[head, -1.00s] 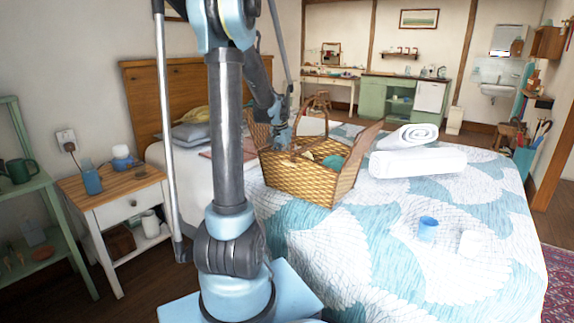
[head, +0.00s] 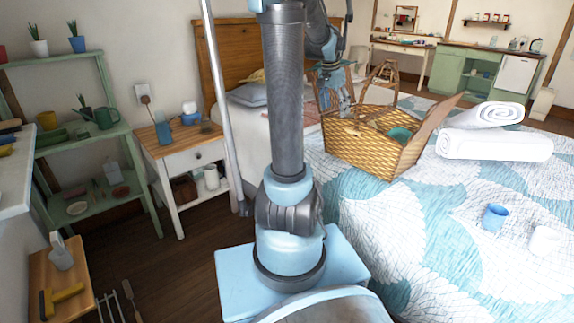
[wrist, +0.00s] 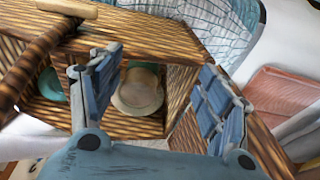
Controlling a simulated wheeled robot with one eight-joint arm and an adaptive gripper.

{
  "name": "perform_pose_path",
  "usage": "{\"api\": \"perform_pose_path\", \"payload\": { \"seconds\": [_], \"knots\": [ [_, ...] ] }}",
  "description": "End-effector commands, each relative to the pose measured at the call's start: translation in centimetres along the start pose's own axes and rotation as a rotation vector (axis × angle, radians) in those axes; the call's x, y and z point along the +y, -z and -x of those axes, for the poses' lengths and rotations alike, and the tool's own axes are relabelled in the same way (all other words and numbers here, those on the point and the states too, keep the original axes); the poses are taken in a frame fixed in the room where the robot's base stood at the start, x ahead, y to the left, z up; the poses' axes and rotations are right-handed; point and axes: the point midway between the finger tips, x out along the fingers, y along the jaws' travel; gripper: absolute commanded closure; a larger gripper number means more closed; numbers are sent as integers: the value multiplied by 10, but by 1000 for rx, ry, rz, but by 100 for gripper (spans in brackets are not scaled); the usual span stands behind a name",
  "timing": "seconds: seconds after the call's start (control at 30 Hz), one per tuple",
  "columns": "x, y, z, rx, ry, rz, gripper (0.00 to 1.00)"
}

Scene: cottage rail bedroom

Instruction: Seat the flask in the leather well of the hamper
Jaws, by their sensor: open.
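The wicker hamper (head: 372,150) stands open on the bed, its lid flap tilted up at the right. My gripper (head: 340,106) is over the hamper's left end, pointing down. In the wrist view my gripper (wrist: 160,95) is open, with its two blue fingers apart and nothing held between them. A pale round-topped thing (wrist: 138,92), probably the flask seen from above, stands upright in a hamper compartment between and beyond the fingers. The leather lining around it cannot be made out. A teal round thing (wrist: 50,84) sits in the neighbouring compartment, partly behind the hamper's handle (wrist: 40,58).
Rolled white towels (head: 495,145) lie right of the hamper. A blue cup (head: 495,216) and a white mug (head: 544,240) stand on the bed's near side. A nightstand (head: 180,150) and green shelves (head: 85,145) are at left.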

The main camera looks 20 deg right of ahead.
Motion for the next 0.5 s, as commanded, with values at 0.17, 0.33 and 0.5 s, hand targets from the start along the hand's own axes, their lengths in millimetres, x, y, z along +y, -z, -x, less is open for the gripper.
{"api": "perform_pose_path", "payload": {
  "seconds": [0.17,0.33,0.5],
  "knots": [
    [-7,-71,14,-12,39,173,30],
    [-5,-141,21,-23,79,354,30],
    [5,-207,20,-32,120,535,30]
  ]
}}
